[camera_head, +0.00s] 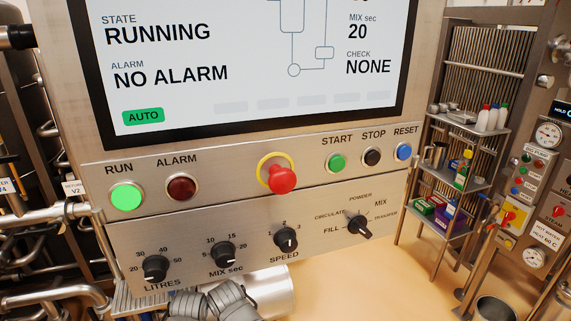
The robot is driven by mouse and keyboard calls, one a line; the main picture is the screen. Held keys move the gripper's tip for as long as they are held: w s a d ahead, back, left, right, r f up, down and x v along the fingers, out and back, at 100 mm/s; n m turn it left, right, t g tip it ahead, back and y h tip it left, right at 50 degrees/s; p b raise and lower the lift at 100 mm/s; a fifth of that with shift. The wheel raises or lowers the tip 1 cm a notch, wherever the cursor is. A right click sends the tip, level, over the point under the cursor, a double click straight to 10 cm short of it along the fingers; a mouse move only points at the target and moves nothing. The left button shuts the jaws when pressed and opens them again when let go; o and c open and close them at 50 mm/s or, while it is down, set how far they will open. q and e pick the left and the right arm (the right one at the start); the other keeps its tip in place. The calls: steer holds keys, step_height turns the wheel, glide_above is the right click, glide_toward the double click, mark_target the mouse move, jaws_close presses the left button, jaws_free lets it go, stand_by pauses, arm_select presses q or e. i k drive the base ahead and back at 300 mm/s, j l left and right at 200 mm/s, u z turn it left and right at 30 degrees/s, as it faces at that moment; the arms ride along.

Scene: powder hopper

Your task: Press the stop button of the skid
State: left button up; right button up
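The stop button (372,156) is a small black round button in a metal ring, under the label STOP on the steel control panel (225,180). It sits between the green start button (336,161) and the blue reset button (404,151). The screen (250,70) above reads RUNNING, NO ALARM and AUTO. The run lamp (126,197) glows bright green, and the alarm lamp (181,187) is dark red. Neither of my grippers can be made out in the head view, and nothing covers the stop button.
A red mushroom button (281,178) on a yellow ring sticks out left of start. Several black knobs (286,239) line the lower panel. Grey rounded parts (215,301) show below it, unclear what. A shelf rack (455,150) and another panel stand right; pipes run left.

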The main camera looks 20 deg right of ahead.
mark_target(372, 158)
steer(key=z, duration=1.25)
